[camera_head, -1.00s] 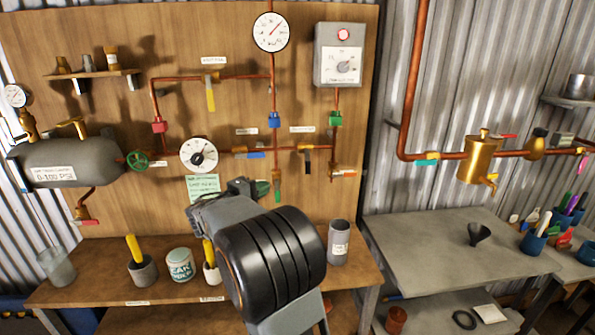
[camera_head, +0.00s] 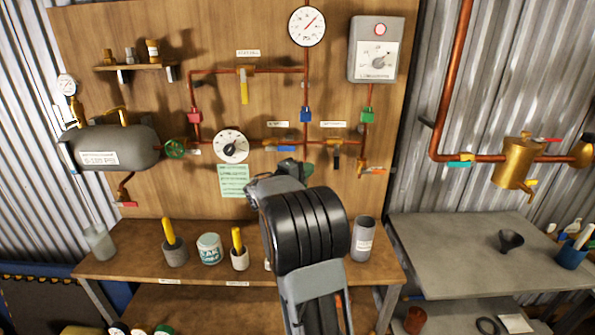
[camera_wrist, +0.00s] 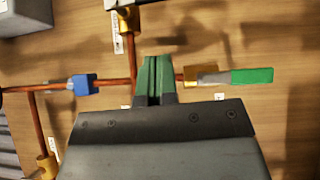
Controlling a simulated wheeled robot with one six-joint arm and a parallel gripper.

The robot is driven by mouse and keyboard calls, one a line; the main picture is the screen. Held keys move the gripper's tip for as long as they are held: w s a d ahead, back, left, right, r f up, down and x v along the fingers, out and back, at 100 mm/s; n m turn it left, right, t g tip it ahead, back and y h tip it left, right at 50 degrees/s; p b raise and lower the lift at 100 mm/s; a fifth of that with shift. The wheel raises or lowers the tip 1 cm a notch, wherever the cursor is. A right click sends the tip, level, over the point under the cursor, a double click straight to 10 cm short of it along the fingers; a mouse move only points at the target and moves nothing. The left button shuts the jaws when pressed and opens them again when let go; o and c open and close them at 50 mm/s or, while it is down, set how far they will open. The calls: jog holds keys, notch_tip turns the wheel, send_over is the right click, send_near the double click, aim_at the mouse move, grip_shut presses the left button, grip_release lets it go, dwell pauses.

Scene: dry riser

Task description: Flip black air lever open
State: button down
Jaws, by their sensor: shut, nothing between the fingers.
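The black air lever (camera_head: 336,161) hangs straight down from a brass valve (camera_head: 336,143) on the horizontal copper pipe in the head view, right of the centre pipe. In the wrist view, which looks turned sideways, a brass valve (camera_wrist: 125,18) shows at the top edge, and I cannot clearly make out the black lever there. My gripper (camera_wrist: 155,78) is shut and empty, its green fingertips together in front of the pipe between a blue fitting (camera_wrist: 83,84) and a green-handled valve (camera_wrist: 250,76). In the head view my arm hides most of the gripper, below and left of the black lever.
A blue lever (camera_head: 285,149) and a dial (camera_head: 231,146) lie left along the same pipe. A yellow lever (camera_head: 244,92) hangs higher up. A control box (camera_head: 377,50) is above right. Cups and a tin (camera_head: 209,249) stand on the bench below.

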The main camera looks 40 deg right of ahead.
aim_at(336, 157)
jog(key=s+d+p, duration=0.2)
jog(key=d, duration=0.4)
jog(key=shift+s+r, duration=0.2)
jog(key=shift+a+f, duration=0.1)
jog(key=shift+a, duration=0.05)
